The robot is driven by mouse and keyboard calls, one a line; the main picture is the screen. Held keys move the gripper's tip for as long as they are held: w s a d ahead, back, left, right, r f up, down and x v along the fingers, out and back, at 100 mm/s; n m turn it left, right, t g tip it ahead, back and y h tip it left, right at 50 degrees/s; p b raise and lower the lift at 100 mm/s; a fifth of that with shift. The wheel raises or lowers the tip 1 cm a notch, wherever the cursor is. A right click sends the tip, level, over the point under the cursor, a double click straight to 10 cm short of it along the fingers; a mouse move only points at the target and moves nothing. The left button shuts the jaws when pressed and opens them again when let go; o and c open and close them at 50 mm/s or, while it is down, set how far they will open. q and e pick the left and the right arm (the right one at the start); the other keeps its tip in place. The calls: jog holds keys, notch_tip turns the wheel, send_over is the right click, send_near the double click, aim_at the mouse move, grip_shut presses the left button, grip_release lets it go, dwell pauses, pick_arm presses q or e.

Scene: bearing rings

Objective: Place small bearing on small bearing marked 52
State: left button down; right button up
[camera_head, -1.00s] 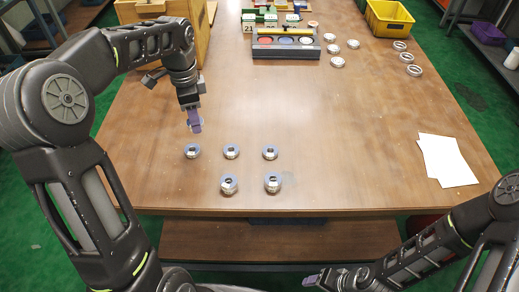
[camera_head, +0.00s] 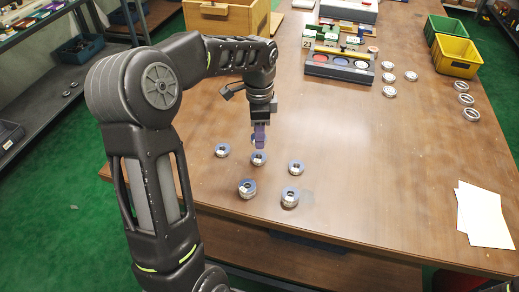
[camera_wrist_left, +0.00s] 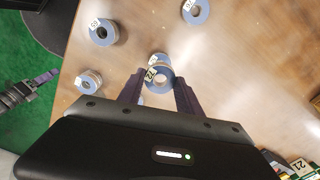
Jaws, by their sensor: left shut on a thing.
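My left gripper (camera_head: 260,142) is shut on a small bluish-grey bearing, which shows between the fingertips in the left wrist view (camera_wrist_left: 160,79). It carries a tag whose number I cannot read surely. The gripper hangs over the middle bearing of the back row (camera_head: 258,159), whose edge peeks out past the held one. Whether the two touch, I cannot tell. Other small bearings lie at the back left (camera_head: 222,150), back right (camera_head: 296,167), front left (camera_head: 247,188) and front right (camera_head: 290,198). My right gripper (camera_wrist_left: 46,77) shows at the left of the wrist view.
A box with coloured discs (camera_head: 340,67) stands at the back. Several loose rings (camera_head: 390,91) lie right of it. Yellow (camera_head: 455,56) and green (camera_head: 446,30) bins stand at the back right. White paper sheets (camera_head: 482,214) lie at the right. The table's middle is clear.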

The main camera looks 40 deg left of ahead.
aim_at(259, 156)
pick_arm(q)
jog(key=shift+f, duration=0.6)
jog(key=shift+f, duration=2.45)
jog(key=shift+f, duration=0.2)
jog(key=c, duration=0.8)
grip_release()
jog(key=shift+r, duration=0.1)
notch_tip(259, 156, up, 12)
jog(key=shift+r, duration=0.1)
